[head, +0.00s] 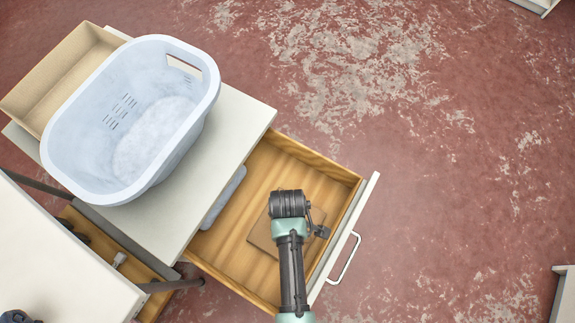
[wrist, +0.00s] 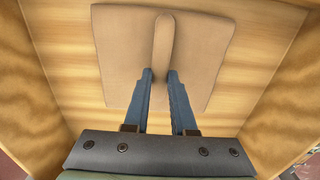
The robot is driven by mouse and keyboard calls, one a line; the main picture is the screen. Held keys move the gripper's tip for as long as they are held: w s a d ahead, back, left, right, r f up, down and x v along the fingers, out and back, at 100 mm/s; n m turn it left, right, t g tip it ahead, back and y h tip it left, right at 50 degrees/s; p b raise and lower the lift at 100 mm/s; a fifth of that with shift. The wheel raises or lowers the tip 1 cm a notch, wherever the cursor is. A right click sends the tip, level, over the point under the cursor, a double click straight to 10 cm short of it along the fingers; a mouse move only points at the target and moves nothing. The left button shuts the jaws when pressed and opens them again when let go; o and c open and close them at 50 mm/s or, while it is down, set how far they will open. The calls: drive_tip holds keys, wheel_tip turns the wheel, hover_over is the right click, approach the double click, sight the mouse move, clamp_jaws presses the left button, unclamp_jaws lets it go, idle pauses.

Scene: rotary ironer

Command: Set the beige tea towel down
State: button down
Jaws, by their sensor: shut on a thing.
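The beige tea towel (wrist: 122,45) is a flat square with a raised ridge along its middle. It is inside the open wooden drawer (head: 224,232), over the drawer's floor, and it shows partly in the head view (head: 262,240) beside and below my wrist. My gripper (wrist: 160,74) points down into the drawer, with its two blue fingers shut on the near end of the towel's ridge. Whether the towel touches the drawer floor is hard to tell. In the head view my fingers are hidden beneath my wrist.
A pale blue laundry basket (head: 88,165) with white contents stands on the cabinet top (head: 240,113), next to an open beige box (head: 62,75). A grey-white item (head: 226,196) lies at the drawer's back. The drawer's front with its handle (head: 346,258) is pulled out over red floor.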

drive_tip(key=shift+f, duration=0.1)
drive_tip(key=c, duration=0.7)
unclamp_jaws()
drive_tip(key=shift+c, duration=0.2)
wheel_tip(320, 180, up, 12)
drive_tip(key=p, duration=0.5)
drive_tip(key=w+a+r+m+t, duration=0.1)
drive_tip(key=w+r+m+t, duration=0.2)
drive_tip(key=w+r+t, duration=1)
drive_tip(key=w+r+m, duration=0.1)
drive_tip(key=w+r, duration=0.5)
drive_tip(key=r, duration=0.4)
drive_tip(key=w+r+m, duration=0.1)
drive_tip(key=w+r, duration=0.4)
drive_tip(key=r, duration=0.5)
wheel_tip(320, 180, up, 25)
drive_tip(key=s+m+t, duration=0.2)
drive_tip(key=m+t, duration=0.1)
drive_tip(key=t, duration=0.5)
drive_tip(key=s+r+m+t, duration=0.1)
drive_tip(key=s+r+t, duration=0.2)
drive_tip(key=s+r, duration=0.2)
drive_tip(key=s+r+m+t, duration=0.1)
drive_tip(key=s+r+t, duration=0.2)
drive_tip(key=s+r, duration=0.3)
wheel_tip(320, 180, up, 5)
drive_tip(key=shift+s+a+r+m, duration=0.2)
drive_tip(key=shift+a+m, duration=0.05)
drive_tip(key=shift+m, duration=0.15)
